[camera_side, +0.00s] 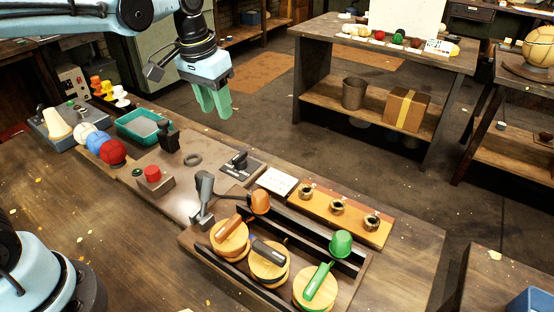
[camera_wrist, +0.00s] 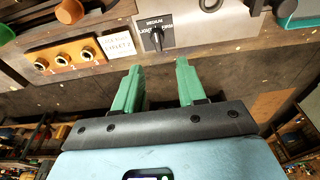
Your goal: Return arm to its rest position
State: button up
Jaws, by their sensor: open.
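My gripper (camera_side: 213,101) has green fingers and hangs in the air above the back edge of the bench, in the side view. In the wrist view my gripper (camera_wrist: 160,88) shows two green fingers spread apart with nothing between them. Below it in the side view is the bench with its metal plate and dial switch (camera_side: 239,160). The same dial switch (camera_wrist: 156,36) lies ahead of the fingertips in the wrist view. White, blue and red leather balls (camera_side: 112,152) sit in a row at the left of the bench.
A teal tray (camera_side: 145,125), a red button (camera_side: 152,174) and a grey lever (camera_side: 203,197) stand on the bench. Three round wooden pieces with handles, one green-handled (camera_side: 316,284), lie at the front right. An orange block with three brass sockets (camera_side: 337,207) is behind them.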

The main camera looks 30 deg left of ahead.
jog(key=s+a+f+t, duration=0.1)
jog(key=s+f+t, duration=0.3)
jog(key=s, duration=0.7)
jog(key=shift+s+a+t, duration=0.35)
jog(key=shift+a+t, duration=0.05)
jog(key=shift+t, duration=0.2)
jog(key=shift+f, duration=0.1)
